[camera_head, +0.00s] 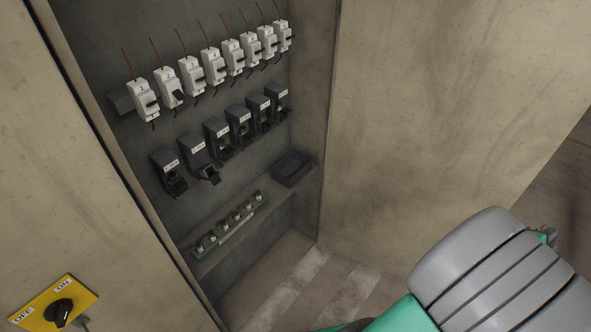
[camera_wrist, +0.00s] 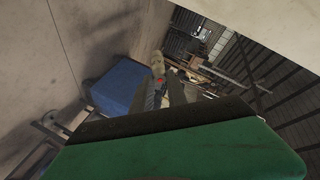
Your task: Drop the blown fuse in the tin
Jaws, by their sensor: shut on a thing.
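My gripper (camera_wrist: 164,92) shows in the wrist view, with dark fingers beyond a green housing. It is shut on a small pale, cylinder-like piece (camera_wrist: 158,63), which looks like a fuse; whether it is blown cannot be told. In the head view my gripper is out of frame and only grey and green arm links show at lower right. A dark, shallow, open tray (camera_head: 291,169) sits at the right end of the cabinet shelf; I cannot tell if it is the tin. Black fuse holders (camera_head: 240,126) line the back panel, and a lower left one (camera_head: 203,168) hangs open.
A green rack of several fuses (camera_head: 229,226) lies on the shelf (camera_head: 270,196). White breakers (camera_head: 213,68) with wires run above. A yellow switch plate (camera_head: 57,303) is at lower left. The wrist view shows a blue box (camera_wrist: 120,86) and a cluttered area behind.

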